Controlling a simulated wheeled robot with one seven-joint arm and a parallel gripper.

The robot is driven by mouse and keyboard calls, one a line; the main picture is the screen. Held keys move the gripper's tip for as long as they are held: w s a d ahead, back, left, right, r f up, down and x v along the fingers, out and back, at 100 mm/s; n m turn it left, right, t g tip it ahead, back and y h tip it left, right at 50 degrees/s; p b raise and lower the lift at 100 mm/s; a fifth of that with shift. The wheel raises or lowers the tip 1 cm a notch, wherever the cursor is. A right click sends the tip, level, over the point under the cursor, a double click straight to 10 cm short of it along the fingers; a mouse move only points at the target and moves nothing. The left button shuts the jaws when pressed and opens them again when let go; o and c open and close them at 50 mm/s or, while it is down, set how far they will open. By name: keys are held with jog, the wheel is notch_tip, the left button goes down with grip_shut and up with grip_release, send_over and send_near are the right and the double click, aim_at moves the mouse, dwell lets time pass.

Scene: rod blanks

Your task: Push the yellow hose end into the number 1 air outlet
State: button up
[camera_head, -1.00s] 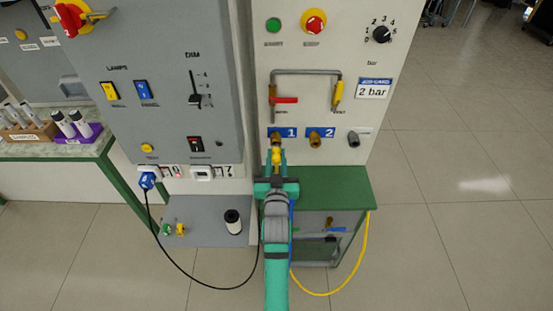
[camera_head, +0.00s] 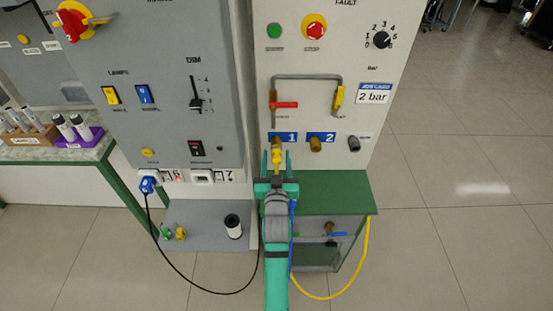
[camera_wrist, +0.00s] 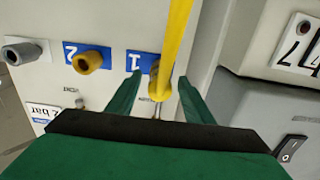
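The yellow hose end (camera_head: 277,158) is at the number 1 air outlet (camera_head: 277,141), a brass fitting beside the blue "1" label. It appears seated on the fitting and hangs down from it; how deep it sits cannot be told. The wrist view, upside down, shows the yellow hose (camera_wrist: 177,35) meeting the outlet by the label. My gripper (camera_head: 276,181) is just below and in front of the outlet. Its green fingers also show in the wrist view (camera_wrist: 160,76), spread apart either side of the hose with gaps, holding nothing.
The brass number 2 outlet (camera_head: 315,144) and a grey fitting (camera_head: 353,144) are to the right. A green-topped cabinet (camera_head: 345,190) stands below, with a yellow hose loop (camera_head: 366,250) at its side. A grey shelf (camera_head: 205,215) holds small parts at left.

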jog(key=s, duration=1.1)
dwell(0.5)
jog(key=s+f+g, duration=0.1)
jog(key=s+f, duration=0.4)
jog(key=s, duration=0.5)
jog(key=s+f, duration=0.5)
jog(key=s, duration=0.4)
jog(key=s+r+g, duration=0.1)
jog(key=s+r, duration=0.1)
jog(key=s, duration=1.9)
jog(key=shift+s+r+g, duration=0.15)
jog(key=shift+r+g, duration=0.05)
jog(key=shift+g, duration=0.1)
